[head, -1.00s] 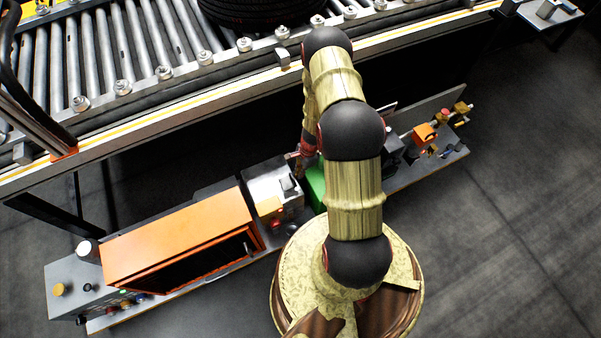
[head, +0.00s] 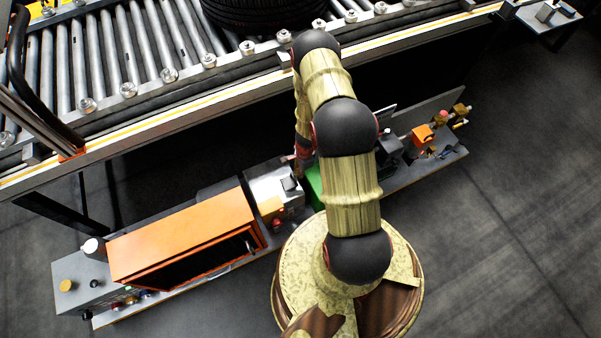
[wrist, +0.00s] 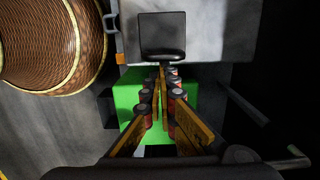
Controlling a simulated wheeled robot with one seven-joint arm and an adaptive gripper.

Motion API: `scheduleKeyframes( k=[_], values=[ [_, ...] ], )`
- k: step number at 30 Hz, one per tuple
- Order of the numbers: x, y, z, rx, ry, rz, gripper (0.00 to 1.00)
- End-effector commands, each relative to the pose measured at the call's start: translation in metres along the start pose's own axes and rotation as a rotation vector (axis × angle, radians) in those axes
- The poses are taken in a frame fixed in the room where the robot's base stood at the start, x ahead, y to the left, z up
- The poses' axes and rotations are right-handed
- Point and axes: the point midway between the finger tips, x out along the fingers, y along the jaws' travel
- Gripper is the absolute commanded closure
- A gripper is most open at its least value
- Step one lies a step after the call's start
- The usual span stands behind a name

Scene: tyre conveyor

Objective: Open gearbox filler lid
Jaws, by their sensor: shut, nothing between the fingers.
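A dark, square lid (wrist: 162,33) lies on top of a pale grey metal block (wrist: 215,30) in the wrist view; I take it to be the gearbox filler lid. It also shows small and dark in the head view (head: 290,183). I cannot tell whether it is raised at all. My gripper (wrist: 160,70) is shut and empty, its yellow-brown fingers meeting just short of the lid's near edge. I cannot tell whether they touch it. Below the fingers is a green block (wrist: 125,95). In the head view my arm hides most of the gripper.
An orange open-sided box (head: 180,235) stands left of the grey block on the same bench. The roller conveyor (head: 100,65) with a black tyre (head: 262,12) runs behind. A small orange device (head: 420,133) is on the right. The floor at right is clear.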

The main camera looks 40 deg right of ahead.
Motion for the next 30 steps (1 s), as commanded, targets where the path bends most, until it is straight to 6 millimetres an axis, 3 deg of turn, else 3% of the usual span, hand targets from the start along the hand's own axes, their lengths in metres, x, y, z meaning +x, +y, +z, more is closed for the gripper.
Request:
scheduleKeyframes(
  k=[30],
  values=[
    [-0.0106,0.0002,0.0096,0.001,0.248,0.001,1.0]
  ],
)
